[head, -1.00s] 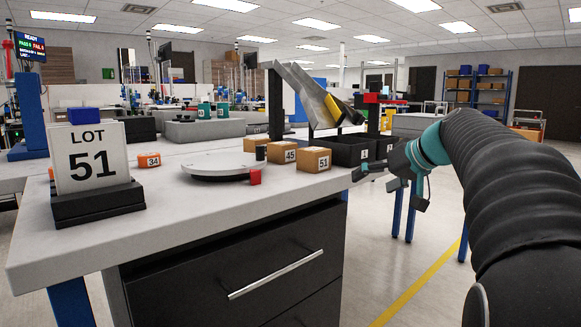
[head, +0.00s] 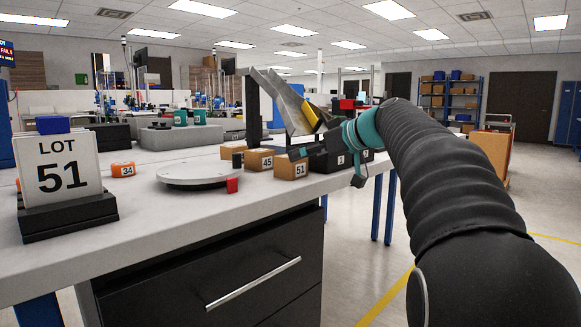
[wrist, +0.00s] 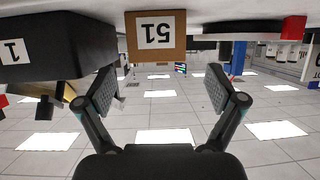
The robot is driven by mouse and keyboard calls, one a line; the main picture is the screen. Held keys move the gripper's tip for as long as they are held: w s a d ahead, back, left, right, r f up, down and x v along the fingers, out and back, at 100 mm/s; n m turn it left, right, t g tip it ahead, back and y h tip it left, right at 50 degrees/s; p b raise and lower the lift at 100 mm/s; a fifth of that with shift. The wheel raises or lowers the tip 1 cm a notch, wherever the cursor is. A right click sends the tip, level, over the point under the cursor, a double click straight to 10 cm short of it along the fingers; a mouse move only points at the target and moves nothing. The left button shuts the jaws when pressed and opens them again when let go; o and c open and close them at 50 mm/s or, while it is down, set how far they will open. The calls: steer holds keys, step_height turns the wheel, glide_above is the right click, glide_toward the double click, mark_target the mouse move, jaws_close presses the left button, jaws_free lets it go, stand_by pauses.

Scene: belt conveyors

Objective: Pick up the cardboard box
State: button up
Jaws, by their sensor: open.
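The cardboard box labelled 51 (head: 288,170) stands on the grey-white worktop near its right end. It also shows upside down at the top middle of the wrist view (wrist: 181,42). My gripper (head: 302,153) is beside the box at its upper right, partly hidden by my own arm. In the wrist view my gripper (wrist: 162,88) is open and empty, its fingers spread wide, with the box beyond them and roughly centred between them. I cannot tell the exact gap to the box.
Box 45 (head: 257,160) stands just left of box 51. A black bin (head: 328,162) is close on its right, under a metal chute (head: 283,100). A round turntable (head: 195,174), an orange part 34 (head: 123,170) and a LOT 51 sign (head: 62,175) are further left.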

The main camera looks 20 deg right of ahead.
steer(key=shift+p+x, duration=0.3)
steer(key=shift+x, duration=2.75)
steer(key=shift+w+d+r, duration=0.1)
steer(key=shift+d, duration=0.05)
steer(key=c, duration=1.3)
